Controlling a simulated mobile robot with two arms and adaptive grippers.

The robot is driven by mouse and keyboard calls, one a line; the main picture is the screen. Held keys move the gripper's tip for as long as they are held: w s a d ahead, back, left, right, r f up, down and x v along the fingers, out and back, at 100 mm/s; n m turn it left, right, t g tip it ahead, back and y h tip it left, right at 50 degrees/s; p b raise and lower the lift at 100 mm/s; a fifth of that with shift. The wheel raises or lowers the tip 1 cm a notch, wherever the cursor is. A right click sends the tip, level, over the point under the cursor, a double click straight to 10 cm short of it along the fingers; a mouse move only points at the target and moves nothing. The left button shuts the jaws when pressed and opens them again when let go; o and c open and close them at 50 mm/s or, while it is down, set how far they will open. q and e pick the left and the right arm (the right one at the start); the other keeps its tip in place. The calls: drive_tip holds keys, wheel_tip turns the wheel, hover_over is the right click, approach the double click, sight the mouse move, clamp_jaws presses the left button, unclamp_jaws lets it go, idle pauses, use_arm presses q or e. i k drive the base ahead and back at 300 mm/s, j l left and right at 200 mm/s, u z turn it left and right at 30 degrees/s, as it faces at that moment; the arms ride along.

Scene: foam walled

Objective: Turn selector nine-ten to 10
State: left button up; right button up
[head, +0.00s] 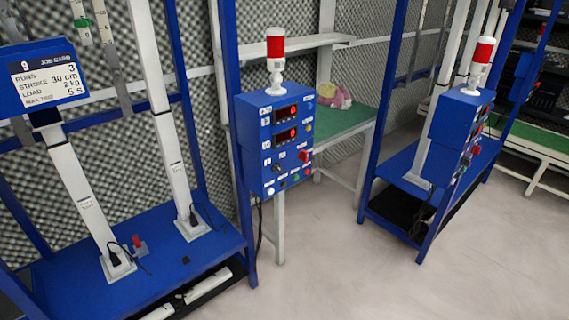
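A blue control box (247,138) with two red digital displays stands in the middle of the head view, mounted on a blue frame. Its front carries small labels, a dark knob (277,168), a red control (304,155) and several small buttons. The labels are too small to read, so I cannot tell which control is selector nine-ten or where it points. A second, similar blue box (452,128) stands at the right, seen at an angle. Neither of my grippers is in view.
A job card (45,75) marked 9 hangs at the left above a blue test frame base (75,285). A red-and-white beacon (275,60) tops the middle box. A green-topped bench (340,122) stands behind. Light floor (320,275) is clear in front.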

sight(276, 168)
drive_tip(key=i+l+u, duration=0.1)
drive_tip(key=l, duration=0.2)
drive_tip(key=i+l+u, duration=0.1)
drive_tip(key=i+l, duration=0.25)
drive_tip(key=l, duration=0.3)
drive_tip(key=i+l+u, duration=0.15)
drive_tip(key=l, duration=0.2)
drive_tip(key=i+l+u, duration=0.1)
drive_tip(key=l, duration=0.25)
drive_tip(key=i+l+u, duration=0.1)
drive_tip(key=l, duration=0.25)
drive_tip(key=i, duration=0.05)
